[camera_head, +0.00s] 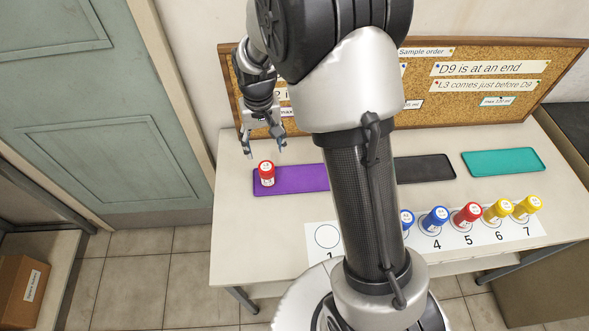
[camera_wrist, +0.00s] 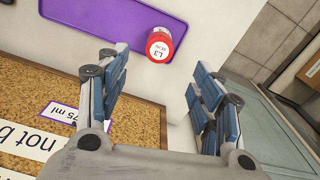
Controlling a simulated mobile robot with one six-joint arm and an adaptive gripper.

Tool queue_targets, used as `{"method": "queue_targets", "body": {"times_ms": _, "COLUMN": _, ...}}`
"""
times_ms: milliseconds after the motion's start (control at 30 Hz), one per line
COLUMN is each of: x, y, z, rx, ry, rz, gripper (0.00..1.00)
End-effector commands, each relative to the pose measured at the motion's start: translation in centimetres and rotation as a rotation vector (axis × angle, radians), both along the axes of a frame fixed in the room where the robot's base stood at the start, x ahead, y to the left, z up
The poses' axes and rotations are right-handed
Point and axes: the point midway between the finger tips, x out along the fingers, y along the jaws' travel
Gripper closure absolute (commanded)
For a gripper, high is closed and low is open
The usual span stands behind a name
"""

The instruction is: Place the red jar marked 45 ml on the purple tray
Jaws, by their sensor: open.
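A red jar (camera_head: 266,176) with a white label stands upright on the left end of the purple tray (camera_head: 305,178). In the wrist view the jar (camera_wrist: 159,45) shows "L3" on its lid; the smaller print is too small to read surely. The purple tray (camera_wrist: 95,22) lies under and beside it there. My gripper (camera_head: 265,150) is open and empty, a little above and behind the jar. In the wrist view the jar is beyond the gap between my fingers (camera_wrist: 155,70), apart from both. Another red jar (camera_head: 467,215) stands at place 5.
Blue jars (camera_head: 434,220) and yellow jars (camera_head: 498,210) stand on the numbered white strip (camera_head: 318,238), where place 1 is empty. A black tray (camera_head: 425,168) and a teal tray (camera_head: 503,162) are bare. A cork board (camera_head: 415,118) stands behind. My arm hides the middle.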

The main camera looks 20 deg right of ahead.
Motion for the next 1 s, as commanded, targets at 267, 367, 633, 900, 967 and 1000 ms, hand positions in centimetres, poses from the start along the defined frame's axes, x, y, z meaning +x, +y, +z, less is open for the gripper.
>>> {"method": "queue_targets", "body": {"times_ms": 267, "x": -6.3, "y": -0.1, "z": 10.9, "rx": -0.004, "ry": -0.117, "rz": 0.04, "gripper": 0.4}}
{"method": "queue_targets", "body": {"times_ms": 367, "x": -9.2, "y": -0.1, "z": 13.7, "rx": -0.007, "ry": -0.155, "rz": 0.056, "gripper": 0.4}}
{"method": "queue_targets", "body": {"times_ms": 633, "x": -17.6, "y": -0.1, "z": 18.4, "rx": -0.017, "ry": -0.26, "rz": 0.094, "gripper": 0.4}}
{"method": "queue_targets", "body": {"times_ms": 900, "x": -24.4, "y": -0.1, "z": 19.2, "rx": -0.03, "ry": -0.344, "rz": 0.127, "gripper": 0.4}}
{"method": "queue_targets", "body": {"times_ms": 967, "x": -25.2, "y": -0.1, "z": 19.1, "rx": -0.031, "ry": -0.355, "rz": 0.131, "gripper": 0.4}}
{"method": "queue_targets", "body": {"times_ms": 1000, "x": -25.5, "y": -0.1, "z": 19.0, "rx": -0.032, "ry": -0.36, "rz": 0.133, "gripper": 0.4}}
